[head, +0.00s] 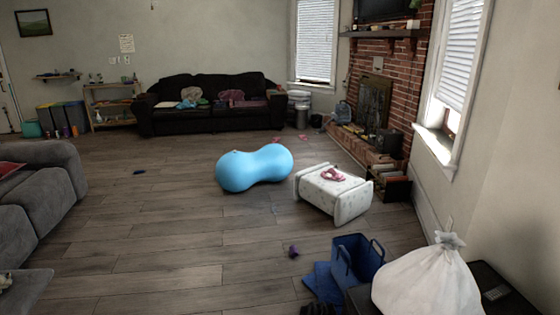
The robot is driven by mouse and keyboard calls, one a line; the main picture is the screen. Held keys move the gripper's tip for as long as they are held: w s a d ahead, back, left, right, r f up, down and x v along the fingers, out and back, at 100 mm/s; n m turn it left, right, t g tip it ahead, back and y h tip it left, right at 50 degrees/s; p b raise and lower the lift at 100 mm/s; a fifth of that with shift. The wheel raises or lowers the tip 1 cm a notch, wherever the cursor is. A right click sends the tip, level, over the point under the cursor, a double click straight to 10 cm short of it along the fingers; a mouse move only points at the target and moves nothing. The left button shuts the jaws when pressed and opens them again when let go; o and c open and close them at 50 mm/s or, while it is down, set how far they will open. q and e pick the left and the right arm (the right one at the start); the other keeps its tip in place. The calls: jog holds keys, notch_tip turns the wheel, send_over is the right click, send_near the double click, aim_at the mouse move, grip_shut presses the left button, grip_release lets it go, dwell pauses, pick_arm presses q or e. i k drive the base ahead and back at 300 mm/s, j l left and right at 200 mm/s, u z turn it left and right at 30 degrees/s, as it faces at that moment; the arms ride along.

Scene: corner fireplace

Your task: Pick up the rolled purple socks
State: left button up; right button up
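A small purple bundle (293,252), which looks like the rolled socks, lies on the wooden floor in the lower middle of the head view. It is too small to make out its folds. It lies apart from the things around it, with bare floor on its left. Neither of my grippers shows in this view.
A blue bin (343,265) stands right of the bundle, by a blue cloth (323,284). A white bag (428,285) is at lower right. A blue peanut ball (254,168) and a white padded stool (345,203) stand beyond. Floor (180,250) at left is clear.

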aim_at(293, 248)
jog(key=i+u, duration=0.1)
jog(key=i, duration=1.95)
